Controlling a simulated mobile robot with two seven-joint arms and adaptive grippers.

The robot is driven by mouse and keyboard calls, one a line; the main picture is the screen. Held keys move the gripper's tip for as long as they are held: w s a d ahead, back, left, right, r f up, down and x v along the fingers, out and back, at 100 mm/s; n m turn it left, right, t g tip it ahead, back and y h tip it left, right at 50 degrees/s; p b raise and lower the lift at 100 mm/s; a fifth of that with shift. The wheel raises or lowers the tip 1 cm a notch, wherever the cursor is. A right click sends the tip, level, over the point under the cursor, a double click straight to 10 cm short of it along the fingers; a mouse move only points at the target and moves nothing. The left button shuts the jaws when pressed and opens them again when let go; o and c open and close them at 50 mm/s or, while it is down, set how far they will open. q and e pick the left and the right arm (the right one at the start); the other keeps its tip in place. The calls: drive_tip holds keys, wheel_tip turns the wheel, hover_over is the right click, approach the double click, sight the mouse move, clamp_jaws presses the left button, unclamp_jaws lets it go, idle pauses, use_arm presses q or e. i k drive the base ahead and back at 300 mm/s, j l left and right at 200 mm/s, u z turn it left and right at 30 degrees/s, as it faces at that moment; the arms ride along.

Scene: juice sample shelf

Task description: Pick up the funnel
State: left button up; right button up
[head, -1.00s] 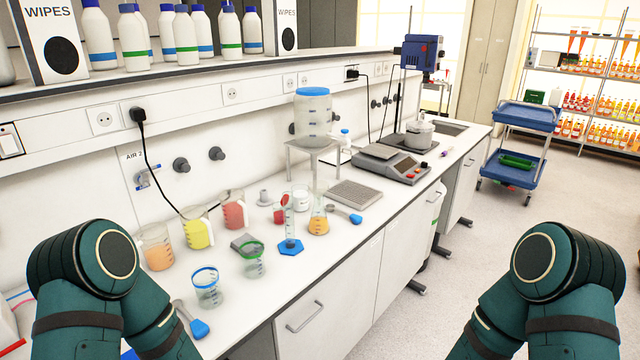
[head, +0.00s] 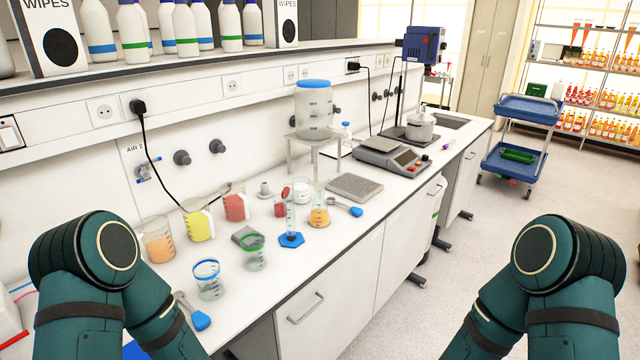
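No funnel can be made out with certainty. A small grey flanged piece (head: 264,190) stands on the white bench (head: 330,245) behind the glassware; its shape could be an upturned funnel, but it is too small to tell. Orange cone-shaped things (head: 577,41) stand on the upper part of the far rack, also too small to identify. My two arms show only as green links at the lower left and lower right. Both grippers are outside the picture, so their state is hidden.
Beakers with orange (head: 158,248), yellow (head: 199,228) and red (head: 235,208) contents, a flask (head: 319,216) and a cylinder on a blue base (head: 291,240) crowd the bench. A capped tank (head: 313,112) stands behind. A blue cart (head: 512,168) stands right; floor between is clear.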

sight(319, 180)
drive_tip(key=i+l+u, duration=0.1)
drive_tip(key=i+l, duration=0.15)
drive_tip(key=i+l+u, duration=0.1)
drive_tip(key=i+l, duration=0.15)
drive_tip(key=l, duration=0.25)
drive_tip(key=i+l+u, duration=0.1)
drive_tip(key=i+l, duration=0.15)
drive_tip(key=l, duration=0.15)
